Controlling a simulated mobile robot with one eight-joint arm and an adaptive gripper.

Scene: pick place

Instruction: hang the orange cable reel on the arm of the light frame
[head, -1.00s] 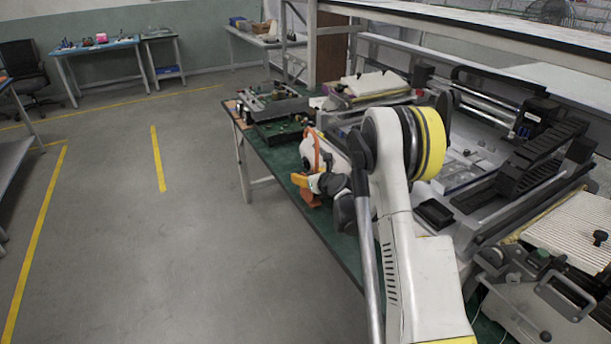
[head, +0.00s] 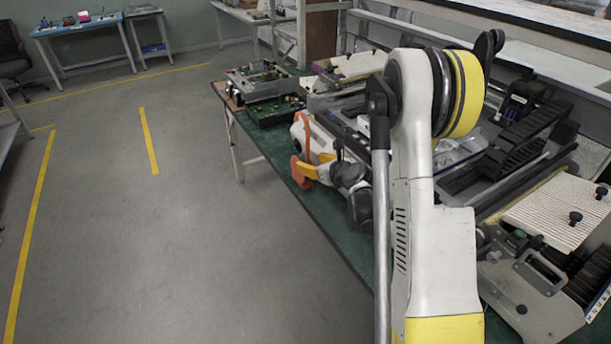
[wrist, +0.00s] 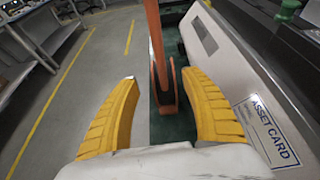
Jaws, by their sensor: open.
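The orange cable reel (wrist: 155,50) shows in the wrist view as a narrow upright orange shape, with another orange edge beside it, over the green bench top. My gripper (wrist: 165,85) is open, its two yellow fingers on either side of the reel's lower part, with gaps showing. In the head view my gripper (head: 308,168) is at the bench's left edge, where orange of the reel (head: 298,172) shows beside the yellow fingers. My own arm and wrist partly hide this spot. I cannot make out the light frame for sure in either view.
A pale box with an "ASSET CARD" label (wrist: 268,130) stands close to the right finger. The green bench (head: 330,235) is crowded with machinery on its right; a circuit-board unit (head: 265,90) sits at its far end. Grey floor (head: 190,230) to the left is clear.

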